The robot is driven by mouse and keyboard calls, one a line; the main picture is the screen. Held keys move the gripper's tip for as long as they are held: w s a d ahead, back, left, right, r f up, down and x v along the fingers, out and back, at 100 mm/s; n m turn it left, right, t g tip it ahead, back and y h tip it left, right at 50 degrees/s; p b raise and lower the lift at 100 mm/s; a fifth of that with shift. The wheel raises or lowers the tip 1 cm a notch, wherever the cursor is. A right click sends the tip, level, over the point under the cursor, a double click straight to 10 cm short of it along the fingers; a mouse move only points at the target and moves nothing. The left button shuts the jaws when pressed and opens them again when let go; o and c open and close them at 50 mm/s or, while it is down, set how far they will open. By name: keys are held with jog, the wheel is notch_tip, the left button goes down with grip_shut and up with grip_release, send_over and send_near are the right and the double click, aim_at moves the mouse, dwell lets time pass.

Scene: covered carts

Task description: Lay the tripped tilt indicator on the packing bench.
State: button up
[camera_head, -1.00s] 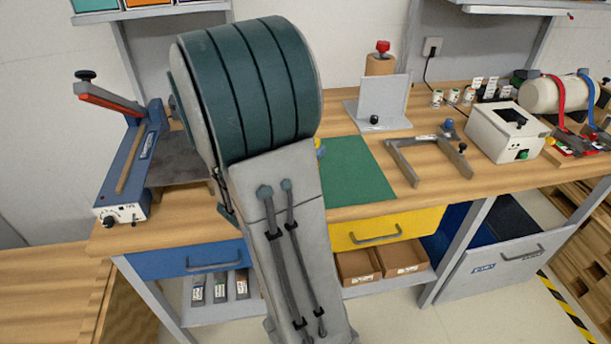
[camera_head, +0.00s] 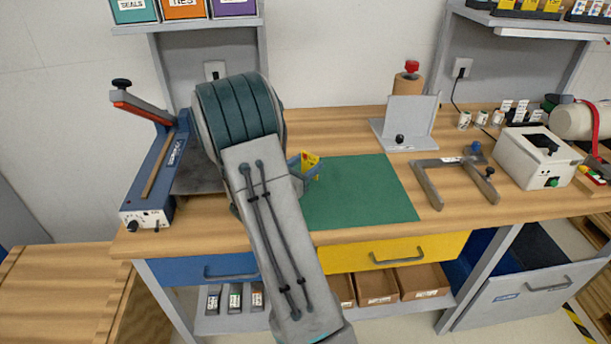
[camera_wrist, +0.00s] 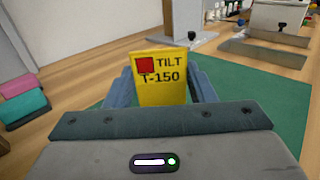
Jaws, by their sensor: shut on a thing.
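The tilt indicator (camera_wrist: 160,78) is a yellow card marked "TILT T-150" with a red square at its upper left. It also shows in the head view as a small yellow piece (camera_head: 309,160) beside my arm. My gripper (camera_wrist: 160,92) is shut on it, with a blue finger on each side, and holds it upright over or near the green mat. The packing bench (camera_head: 345,130) is a wooden top with a green mat (camera_head: 360,190) on it. I cannot tell whether the card's lower edge touches the mat; the gripper body hides it.
A blue sealer (camera_head: 160,165) stands left of my arm. A grey stand (camera_head: 405,122), a grey U-shaped frame (camera_head: 430,185) and a white box device (camera_head: 535,155) stand to the right. Most of the green mat is bare. Shelves hang above the bench.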

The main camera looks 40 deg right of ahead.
jog(key=shift+f, duration=2)
jog(key=shift+f, duration=0.45)
jog(key=o, duration=0.9)
jog(key=shift+r, duration=0.1)
jog(key=shift+o, duration=0.2)
